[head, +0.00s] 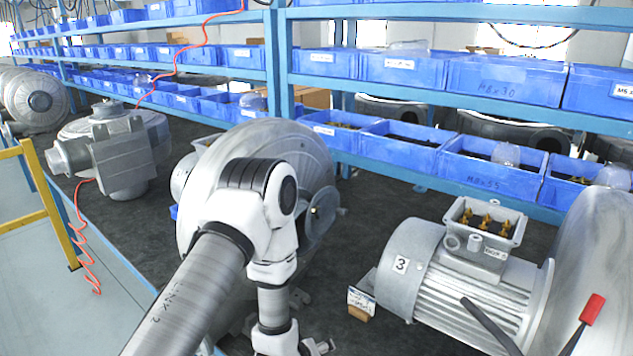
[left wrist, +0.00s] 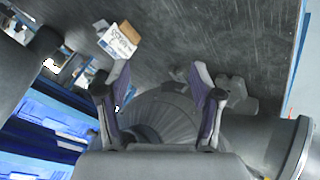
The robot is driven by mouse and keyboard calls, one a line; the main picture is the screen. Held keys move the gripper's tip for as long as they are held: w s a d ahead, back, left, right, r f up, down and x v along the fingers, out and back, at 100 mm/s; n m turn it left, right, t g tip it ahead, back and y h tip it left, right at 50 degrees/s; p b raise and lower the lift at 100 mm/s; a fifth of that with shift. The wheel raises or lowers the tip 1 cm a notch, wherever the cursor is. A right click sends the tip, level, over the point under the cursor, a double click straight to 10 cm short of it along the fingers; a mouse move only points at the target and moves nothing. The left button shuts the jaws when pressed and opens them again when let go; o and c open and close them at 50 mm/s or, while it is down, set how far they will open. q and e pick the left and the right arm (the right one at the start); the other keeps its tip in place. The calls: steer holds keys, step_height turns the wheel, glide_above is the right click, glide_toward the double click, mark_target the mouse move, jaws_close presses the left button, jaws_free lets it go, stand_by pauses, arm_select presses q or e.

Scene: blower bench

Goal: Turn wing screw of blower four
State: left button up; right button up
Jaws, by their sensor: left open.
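A large round grey blower (head: 300,143) stands on the bench behind my left arm, which hides much of it; no number shows on it. A grey round part (head: 322,212) sticks out at its right side. I cannot make out a wing screw for certain in either view. My left gripper (head: 318,347) is low at the bottom edge of the head view, partly cut off. In the left wrist view the left gripper (left wrist: 160,82) has its fingers spread, with a ribbed grey blower body (left wrist: 160,108) beyond and between them. My right gripper is not in view.
A motor blower labelled 3 (head: 440,275) stands at the right, with a red-tipped lever (head: 592,308) nearby. A small labelled box (head: 360,303) lies beside it. Another blower (head: 120,160) stands at left. Blue shelves with bins (head: 505,80) line the back. A yellow rail (head: 45,205) stands left.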

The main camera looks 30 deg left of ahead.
arm_select(q)
steer(key=w+a+r+n+t+y+p, duration=0.1)
steer(key=w+a+r+n+t, duration=0.1)
steer(key=w+r, duration=0.3)
steer(key=w+a+r+n+t+y, duration=0.1)
steer(key=w+a+r+n, duration=0.1)
steer(key=r, duration=0.5)
steer(key=n+t+y+p, duration=0.2)
steer(key=n+t, duration=0.2)
steer(key=n, duration=0.2)
glide_toward(317, 213)
steer(key=p+x, duration=0.3)
steer(key=x, duration=0.5)
steer(key=shift+w+r, duration=0.1)
steer(key=shift+r, duration=0.05)
steer(key=c, duration=1.1)
steer(key=shift+c, duration=0.2)
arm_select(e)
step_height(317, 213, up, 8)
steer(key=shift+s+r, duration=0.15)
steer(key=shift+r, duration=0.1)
